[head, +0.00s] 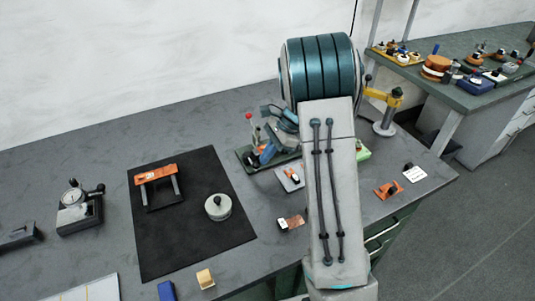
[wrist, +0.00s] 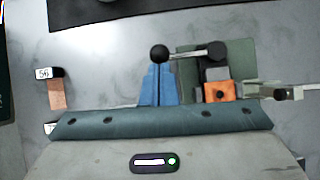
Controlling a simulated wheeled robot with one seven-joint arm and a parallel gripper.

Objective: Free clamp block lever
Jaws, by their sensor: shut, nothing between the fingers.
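The clamp block (wrist: 216,74) is a dark block on a green plate in the wrist view. A metal lever (wrist: 186,54) runs left from its top to a black ball knob (wrist: 159,53). An orange piece (wrist: 220,92) with a dark hole sits at the block's near side. My gripper (wrist: 159,68) has blue fingers that are shut and empty. Their tips appear just below the knob in the picture; I cannot tell whether they touch it. In the head view my gripper (head: 264,155) is over the green base (head: 241,156), and my arm hides part of the fixture.
A red-knobbed upright (head: 249,117) stands at the fixture. A copper-coloured part with a white label (wrist: 57,92) lies to the left in the wrist view. A black mat (head: 190,240) holds an orange stand (head: 156,174) and a round grey weight (head: 218,207). A yellow-topped post (head: 384,126) stands right of my arm.

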